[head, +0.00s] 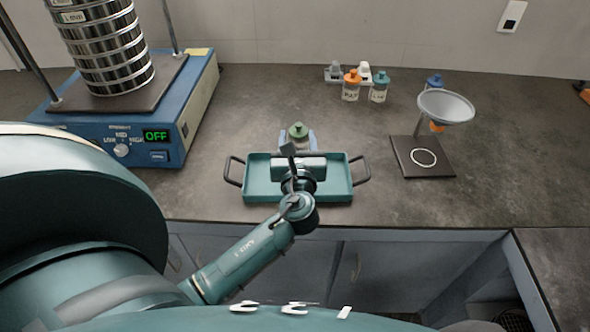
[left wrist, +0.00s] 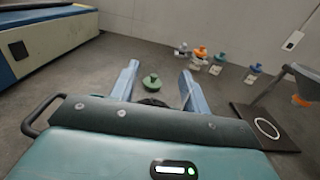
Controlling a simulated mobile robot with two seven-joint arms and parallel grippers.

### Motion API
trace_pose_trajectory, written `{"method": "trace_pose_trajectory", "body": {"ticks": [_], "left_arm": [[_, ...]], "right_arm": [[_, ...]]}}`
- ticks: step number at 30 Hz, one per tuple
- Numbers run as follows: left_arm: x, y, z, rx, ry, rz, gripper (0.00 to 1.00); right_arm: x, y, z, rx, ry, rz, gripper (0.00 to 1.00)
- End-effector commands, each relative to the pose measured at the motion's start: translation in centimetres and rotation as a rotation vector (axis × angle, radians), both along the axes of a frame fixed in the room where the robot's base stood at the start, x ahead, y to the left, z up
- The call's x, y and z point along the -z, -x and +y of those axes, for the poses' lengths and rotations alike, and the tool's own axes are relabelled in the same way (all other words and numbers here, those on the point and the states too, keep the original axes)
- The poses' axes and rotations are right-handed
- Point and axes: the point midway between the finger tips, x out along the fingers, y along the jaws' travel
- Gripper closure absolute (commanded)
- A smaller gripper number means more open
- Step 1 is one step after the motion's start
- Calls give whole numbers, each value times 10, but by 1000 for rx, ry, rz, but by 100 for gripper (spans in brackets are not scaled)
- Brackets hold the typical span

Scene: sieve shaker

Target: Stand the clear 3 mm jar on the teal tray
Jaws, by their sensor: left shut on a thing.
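A jar with a green lid (head: 298,130) stands upright between the pale blue fingers of my left gripper (head: 297,137), which is shut on it. Its lid also shows between the fingers in the left wrist view (left wrist: 151,82). My gripper hides most of its body, and no size marking is readable. The teal tray (head: 255,190) lies on the bench below my left wrist, with a dark handle at each end. In the head view the jar appears at the tray's back edge; its height above the bench cannot be told. My right gripper is not in view.
A blue sieve shaker (head: 160,128) with a stack of metal sieves stands at the left, its display reading OFF. Jars with orange (head: 352,86) and teal (head: 379,87) lids stand at the back. A funnel (head: 446,106) on a stand is at the right. Bench between is clear.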

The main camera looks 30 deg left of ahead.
Motion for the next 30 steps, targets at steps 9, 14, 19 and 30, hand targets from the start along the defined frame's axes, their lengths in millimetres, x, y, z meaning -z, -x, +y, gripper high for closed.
{"method": "trace_pose_trajectory", "body": {"ticks": [9, 14, 19, 30], "left_arm": [[50, 0, -1, 3, -1, 2, 77], [72, 0, 0, 3, -2, 4, 77], [86, 0, 0, 4, -1, 2, 77], [90, 1, -1, 4, -1, 2, 53]], "right_arm": [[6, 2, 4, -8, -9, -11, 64], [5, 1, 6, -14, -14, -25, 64], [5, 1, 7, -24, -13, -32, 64], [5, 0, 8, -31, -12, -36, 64]]}}
